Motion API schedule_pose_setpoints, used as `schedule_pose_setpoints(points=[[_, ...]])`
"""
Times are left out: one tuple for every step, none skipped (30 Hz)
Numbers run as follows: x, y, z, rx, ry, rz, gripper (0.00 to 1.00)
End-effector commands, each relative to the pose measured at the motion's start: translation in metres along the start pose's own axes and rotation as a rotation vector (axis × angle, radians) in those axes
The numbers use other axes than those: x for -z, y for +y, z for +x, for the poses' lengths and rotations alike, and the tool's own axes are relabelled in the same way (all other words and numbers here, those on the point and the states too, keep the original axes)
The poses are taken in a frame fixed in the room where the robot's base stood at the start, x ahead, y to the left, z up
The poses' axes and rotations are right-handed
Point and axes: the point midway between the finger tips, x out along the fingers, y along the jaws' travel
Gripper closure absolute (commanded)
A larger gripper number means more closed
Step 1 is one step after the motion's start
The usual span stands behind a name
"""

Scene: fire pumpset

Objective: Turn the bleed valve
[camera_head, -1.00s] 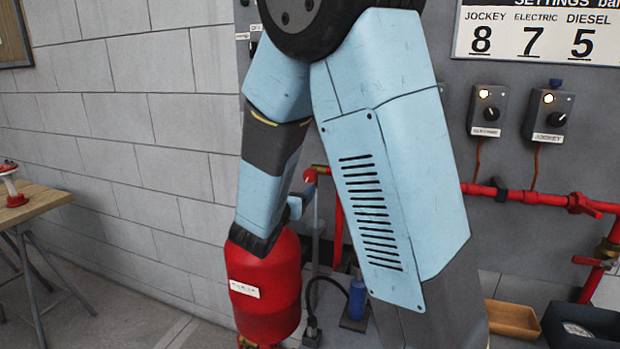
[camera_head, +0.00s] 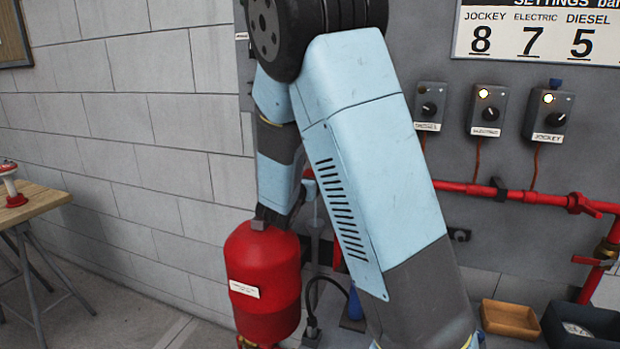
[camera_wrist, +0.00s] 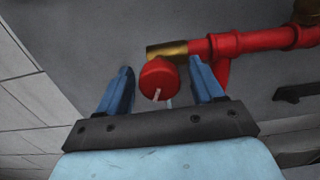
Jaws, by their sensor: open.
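The bleed valve shows in the wrist view as a round red knob (camera_wrist: 158,80) with a white mark on its face, in front of a brass fitting (camera_wrist: 166,50) at the end of a red pipe. My gripper (camera_wrist: 160,66) is open, with one blue finger to the left of the knob and the other to its right. Gaps show on both sides, more clearly on the left; the knob's depth between the fingers is hard to judge. In the head view my arm hides most of the valve and gripper.
A red tank (camera_head: 262,285) stands below my wrist in the head view. A red pipe (camera_head: 530,196) runs along the grey panel to the right. Control boxes (camera_head: 487,108) hang above it. A wooden tray (camera_head: 510,318) and a table (camera_head: 38,203) stand at the sides.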

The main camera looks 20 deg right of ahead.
Motion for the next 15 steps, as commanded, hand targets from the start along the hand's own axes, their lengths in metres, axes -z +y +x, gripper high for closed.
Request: schedule_pose_setpoints(points=[[0.0000, 0.0001, -0.0002, 0.000, 0.000, 0.000, 0.33], [0.0000, 0.0001, -0.0002, 0.000, 0.000, 0.000, 0.36], [0.0001, 0.0001, -0.0003, 0.000, 0.000, 0.000, 0.40], [0.0000, 0.0002, -0.0003, 0.000, 0.000, 0.000, 0.42], [0.0000, 0.0002, -0.0004, 0.000, 0.000, 0.000, 0.45], [0.0000, 0.0002, -0.0004, 0.000, 0.000, 0.000, 0.49], [0.0000, 0.0003, -0.0005, 0.000, 0.000, 0.000, 0.52], [0.0001, 0.0003, -0.0005, -0.001, 0.000, 0.000, 0.55], [0.0001, 0.0003, -0.0005, -0.001, 0.000, 0.000, 0.59], [0.0000, 0.0003, -0.0006, -0.001, 0.000, 0.000, 0.61], [0.0001, 0.0003, -0.0006, -0.001, 0.000, 0.000, 0.64], [0.0001, 0.0004, -0.0006, -0.001, 0.000, 0.000, 0.68], [0.0001, 0.0004, -0.0007, -0.001, 0.000, 0.000, 0.71], [0.0001, 0.0004, -0.0007, -0.001, 0.000, 0.000, 0.74], [0.0001, 0.0004, -0.0007, -0.001, 0.000, 0.000, 0.78]])
